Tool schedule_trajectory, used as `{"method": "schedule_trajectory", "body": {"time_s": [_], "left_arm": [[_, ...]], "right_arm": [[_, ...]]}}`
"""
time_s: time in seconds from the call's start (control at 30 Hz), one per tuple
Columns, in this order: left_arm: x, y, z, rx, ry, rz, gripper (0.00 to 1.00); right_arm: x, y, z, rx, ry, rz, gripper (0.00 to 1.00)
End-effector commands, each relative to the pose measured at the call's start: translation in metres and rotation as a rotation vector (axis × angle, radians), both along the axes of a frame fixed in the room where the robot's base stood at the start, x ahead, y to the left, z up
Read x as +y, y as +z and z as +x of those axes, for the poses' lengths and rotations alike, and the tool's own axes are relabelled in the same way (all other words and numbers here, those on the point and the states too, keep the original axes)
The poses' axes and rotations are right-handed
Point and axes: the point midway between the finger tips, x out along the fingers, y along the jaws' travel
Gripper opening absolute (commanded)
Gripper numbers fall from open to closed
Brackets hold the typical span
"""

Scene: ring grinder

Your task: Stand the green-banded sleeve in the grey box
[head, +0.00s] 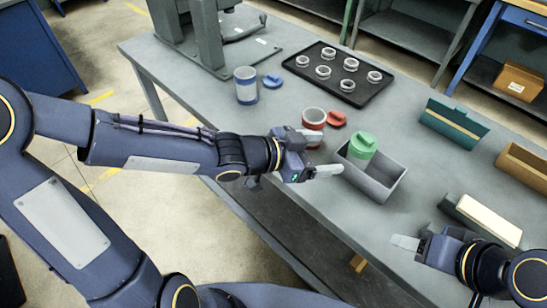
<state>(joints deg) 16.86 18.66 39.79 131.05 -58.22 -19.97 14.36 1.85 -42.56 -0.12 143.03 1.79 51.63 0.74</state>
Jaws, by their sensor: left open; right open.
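A green cylinder (361,150) with a green cap on top stands upright in the left part of the grey box (384,190); it appears to be the green-banded sleeve, and its lower part is hidden by the box wall. My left gripper (322,154) is open and empty, just left of the box, its fingers pointing toward it. The box's right part looks empty. My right gripper (412,246) is open and empty over the table's front right, apart from the box; its fingers are partly hidden.
A red-banded sleeve (313,117) and red cap (337,119) stand behind the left gripper. A blue-banded sleeve (246,88) and blue cap (272,81) are farther left. A black tray (338,92) holds several metal rings. A teal holder (453,125) and white block (488,218) are right.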

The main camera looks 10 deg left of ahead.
Motion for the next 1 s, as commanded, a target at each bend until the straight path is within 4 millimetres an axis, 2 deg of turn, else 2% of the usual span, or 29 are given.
{"method": "schedule_trajectory", "body": {"time_s": [0.17, 0.27, 0.37, 0.43, 0.5, 0.53, 0.6, 0.67, 0.7, 0.8, 0.9, 1.0], "left_arm": [[0.001, -0.001, 0.001, 0.001, 0.006, 0.005, 0.75], [0.019, -0.005, 0.006, 0.013, 0.071, 0.062, 0.75], [0.064, -0.011, 0.012, 0.059, 0.239, 0.183, 0.75], [0.112, -0.012, 0.009, 0.125, 0.408, 0.271, 0.75], [0.161, -0.012, -0.008, 0.221, 0.585, 0.328, 0.75], [0.180, -0.011, -0.020, 0.270, 0.654, 0.337, 0.75], [0.213, -0.010, -0.051, 0.392, 0.788, 0.324, 0.75], [0.230, -0.011, -0.080, 0.502, 0.865, 0.282, 0.75], [0.235, -0.012, -0.098, 0.572, 0.896, 0.245, 0.75], [0.236, -0.013, -0.136, 0.714, 0.919, 0.146, 0.75], [0.230, -0.012, -0.159, 0.805, 0.901, 0.069, 0.75], [0.225, -0.012, -0.171, 0.849, 0.884, 0.029, 0.75]], "right_arm": [[0.000, -0.001, 0.000, 0.000, 0.000, 0.000, 0.52], [0.000, -0.001, 0.000, 0.000, 0.000, 0.000, 0.52], [0.000, 0.000, 0.000, 0.000, 0.000, 0.000, 0.52], [0.000, -0.001, 0.000, 0.000, 0.000, 0.000, 0.52], [0.000, -0.001, 0.000, 0.000, 0.000, 0.000, 0.52], [0.000, -0.001, 0.000, 0.000, 0.000, 0.000, 0.52], [0.000, -0.001, 0.000, 0.000, 0.000, 0.000, 0.52], [0.000, -0.001, 0.000, 0.000, 0.000, 0.000, 0.52], [0.000, -0.001, 0.000, 0.000, 0.000, 0.000, 0.52], [0.000, -0.001, 0.000, 0.000, 0.000, 0.000, 0.52], [0.000, 0.000, 0.000, 0.000, 0.000, 0.000, 0.52], [0.000, 0.000, 0.000, 0.000, 0.000, 0.000, 0.52]]}}
